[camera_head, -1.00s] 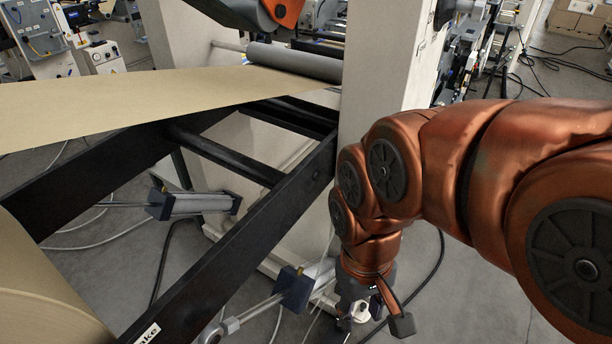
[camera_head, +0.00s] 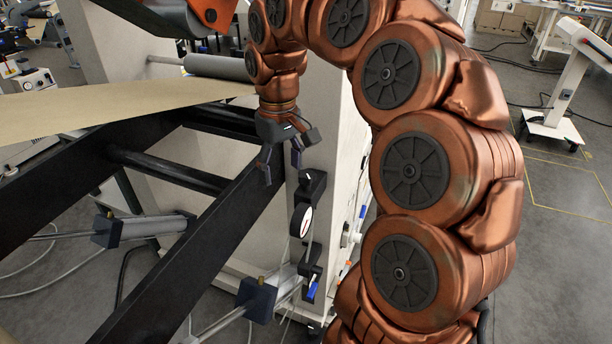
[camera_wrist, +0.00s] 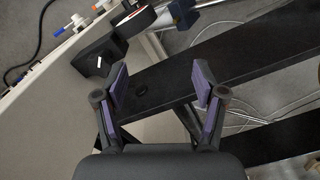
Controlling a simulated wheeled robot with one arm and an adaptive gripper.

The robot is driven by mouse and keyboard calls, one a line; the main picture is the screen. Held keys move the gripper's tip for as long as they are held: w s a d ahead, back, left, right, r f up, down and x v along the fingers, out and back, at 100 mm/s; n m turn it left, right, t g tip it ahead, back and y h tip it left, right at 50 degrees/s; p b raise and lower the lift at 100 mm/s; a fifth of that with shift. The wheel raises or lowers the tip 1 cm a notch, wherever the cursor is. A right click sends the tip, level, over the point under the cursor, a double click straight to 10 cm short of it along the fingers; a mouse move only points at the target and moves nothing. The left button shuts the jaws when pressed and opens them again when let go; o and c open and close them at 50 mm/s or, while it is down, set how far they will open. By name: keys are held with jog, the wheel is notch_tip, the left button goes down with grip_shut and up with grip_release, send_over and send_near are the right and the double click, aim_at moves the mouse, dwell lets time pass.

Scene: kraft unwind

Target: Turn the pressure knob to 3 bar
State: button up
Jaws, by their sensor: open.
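A black knob with a white mark (camera_head: 312,184) sits at the top of a regulator on the side of the pale machine post. It also shows at the upper left of the wrist view (camera_wrist: 97,62). A round gauge (camera_head: 306,222) with a white face and a red mark is just below it, its reading too small to tell. It is partly seen in the wrist view (camera_wrist: 130,22). My gripper (camera_head: 282,167) is open and empty, above and left of the knob, and apart from it. In the wrist view its fingers (camera_wrist: 160,86) are spread over a black beam.
The black frame beam (camera_head: 215,235) runs close beside the knob and under my gripper. A blue-handled valve (camera_head: 312,290) is below the gauge. The kraft web (camera_head: 110,108) and grey roller (camera_head: 220,67) lie to the left. A pneumatic cylinder (camera_head: 257,300) is low in front.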

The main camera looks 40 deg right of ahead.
jog(key=m+b, duration=0.1)
jog(key=m, duration=0.1)
send_over(307, 174)
jog(key=shift+w+f, duration=0.1)
jog(key=shift+f, duration=0.6)
jog(key=shift+f+p, duration=0.85)
jog(key=shift+f, duration=3)
jog(key=c, duration=1.1)
jog(key=shift+c, duration=0.2)
